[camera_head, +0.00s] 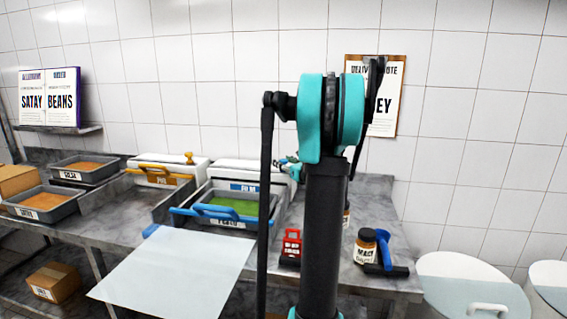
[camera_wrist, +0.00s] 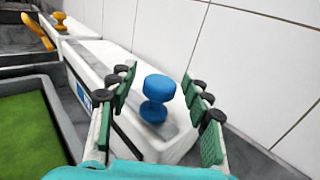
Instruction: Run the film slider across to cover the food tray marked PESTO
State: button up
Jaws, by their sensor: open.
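The PESTO tray (camera_head: 270,212) holds green food (camera_head: 235,204) in the head view; its label is partly hidden by a blue bar handle (camera_head: 224,212) across its front. The green food (camera_wrist: 30,128) shows uncovered at the lower left of the wrist view. Behind it stands a white film box (camera_head: 235,172) with a blue FILM label. A blue slider knob (camera_wrist: 157,97) stands on the film box's top in the wrist view. My gripper (camera_wrist: 158,84) is open, with green finger pads on both sides of the knob; contact cannot be told.
A second white box (camera_head: 178,163) with a yellow knob and yellow handle stands to the left. Trays of orange food (camera_head: 83,166) lie further left. A jar (camera_head: 365,247), a blue tool and a red item (camera_head: 291,247) stand right. The tiled wall is close behind the boxes.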

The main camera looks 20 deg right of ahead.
jog(key=shift+c, duration=0.3)
grip_shut()
jog(key=w+a, duration=0.5)
jog(key=a, duration=0.3)
jog(key=w+a, duration=0.5)
jog(key=a, duration=0.2)
jog(key=w+a, duration=0.6)
jog(key=a, duration=0.2)
jog(key=shift+a, duration=0.35)
jog(key=shift+o, duration=0.3)
grip_release()
jog(key=s+d, duration=0.2)
jog(key=s, duration=0.9)
jog(key=shift+s+d, duration=0.15)
jog(key=shift+s, duration=0.25)
